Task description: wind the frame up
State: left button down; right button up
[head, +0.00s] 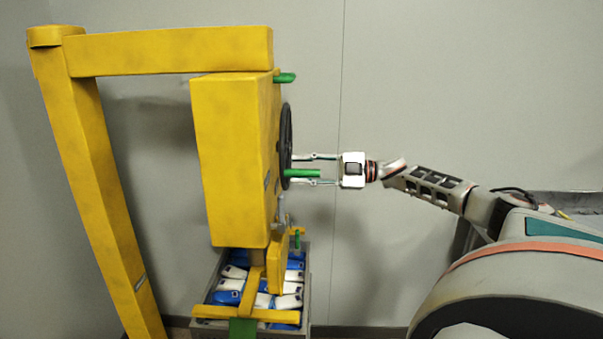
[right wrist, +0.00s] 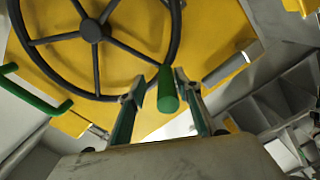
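A black spoked handwheel (head: 287,135) is mounted on the right side of the yellow hoist box (head: 230,160). It also shows in the right wrist view (right wrist: 94,31). A green crank handle (head: 302,173) sticks out from its rim, toward the gripper. My right gripper (head: 303,169) is open, with one finger on either side of this handle. In the right wrist view the handle (right wrist: 167,92) lies between the spread fingers; contact is not clear. The yellow lifting frame (head: 262,314) hangs below the hoist box, at the crate. My left gripper is not in view.
A grey crate (head: 307,280) holds several blue and white packs under the hoist. A yellow post (head: 95,190) and top beam (head: 170,52) carry the hoist. Another green handle (head: 285,78) projects near the box's top.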

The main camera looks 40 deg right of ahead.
jog(key=shift+s+f, duration=0.2)
jog(key=shift+s+d+f, duration=0.1)
jog(key=shift+s+d, duration=0.3)
jog(key=v, duration=1)
jog(key=shift+s+d+r, duration=0.2)
jog(key=shift+d, duration=0.05)
jog(key=s+a+f+m+h, duration=0.1)
jog(key=a+f+m, duration=0.1)
jog(key=a+f, duration=0.65)
jog(key=s+a+f+m+h, duration=0.15)
jog(key=a+f, duration=0.25)
jog(key=f, duration=0.9)
jog(key=a+f+m, duration=0.3)
jog(key=a+f, duration=0.3)
jog(key=f, duration=0.5)
jog(key=s+a+f+m+g+h, duration=0.1)
jog(key=s+a+f+m+h, duration=0.1)
jog(key=a, duration=0.7)
jog(key=s+a+f+m+g+h, duration=0.1)
jog(key=s+a+f+m+h, duration=0.1)
jog(key=s+a+f, duration=0.5)
jog(key=s+a+f+m+h, duration=0.2)
jog(key=s+a+f+m, duration=0.2)
jog(key=a, duration=0.7)
jog(key=shift+s+a+f+m+g, duration=0.35)
jog(key=shift+s+a+f+g, duration=0.05)
jog(key=shift+f, duration=0.1)
jog(key=shift+h, duration=0.25)
